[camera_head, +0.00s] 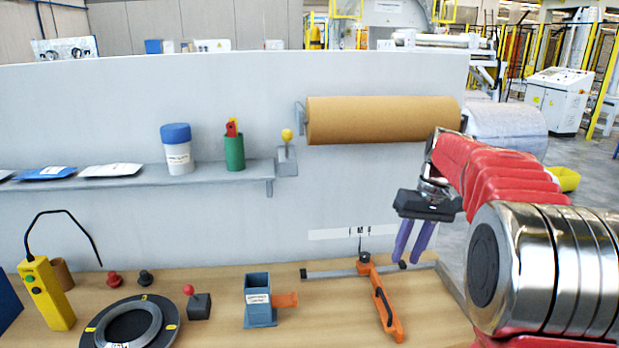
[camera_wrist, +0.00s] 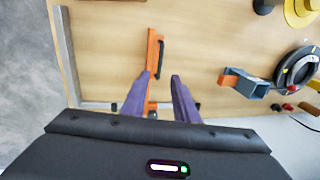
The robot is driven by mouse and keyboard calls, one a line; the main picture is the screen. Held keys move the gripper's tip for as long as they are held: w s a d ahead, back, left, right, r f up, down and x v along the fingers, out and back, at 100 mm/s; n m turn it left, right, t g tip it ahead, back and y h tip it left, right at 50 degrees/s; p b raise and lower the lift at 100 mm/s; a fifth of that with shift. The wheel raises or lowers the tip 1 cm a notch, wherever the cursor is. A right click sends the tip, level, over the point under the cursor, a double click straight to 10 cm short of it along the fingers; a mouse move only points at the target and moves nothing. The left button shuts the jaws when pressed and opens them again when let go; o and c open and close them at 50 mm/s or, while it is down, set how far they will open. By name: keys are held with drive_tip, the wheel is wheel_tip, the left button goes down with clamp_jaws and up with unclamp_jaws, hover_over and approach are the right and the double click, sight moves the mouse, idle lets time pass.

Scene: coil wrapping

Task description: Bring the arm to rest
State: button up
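My gripper (camera_head: 414,243) hangs from the red arm at the right in the head view, above the workbench's right part, with purple fingers pointing down. In the wrist view its two purple fingers (camera_wrist: 163,98) stand apart with nothing between their tips. The orange-handled tool (camera_head: 382,297) lies on the bench below and left of the gripper, apart from it in the head view. It also shows beyond the fingers in the wrist view (camera_wrist: 154,50). My arm is bent and raised.
A brown paper roll (camera_head: 380,120) is mounted on the grey panel behind the gripper. A shelf (camera_head: 220,178) carries a white jar (camera_head: 178,150) and a green cup (camera_head: 234,152). A blue-grey dispenser (camera_head: 258,300), a black ring (camera_head: 97,332) and a yellow pendant (camera_head: 47,292) stand on the bench (camera_head: 340,325).

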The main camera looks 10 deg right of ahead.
drive_tip(key=s+f+m+h, duration=0.1)
drive_tip(key=s+f+m, duration=0.1)
drive_tip(key=s+f, duration=0.2)
drive_tip(key=s+a+r+n+t, duration=0.1)
drive_tip(key=s+a+t, duration=0.1)
drive_tip(key=s+a, duration=0.5)
drive_tip(key=s+a+r+n+t+h, duration=0.1)
drive_tip(key=s+a+t, duration=0.2)
drive_tip(key=s+a, duration=0.4)
drive_tip(key=s, duration=0.8)
drive_tip(key=shift+s+a+r, duration=0.15)
drive_tip(key=shift+r, duration=0.05)
drive_tip(key=shift+o, duration=0.5)
idle(1.5)
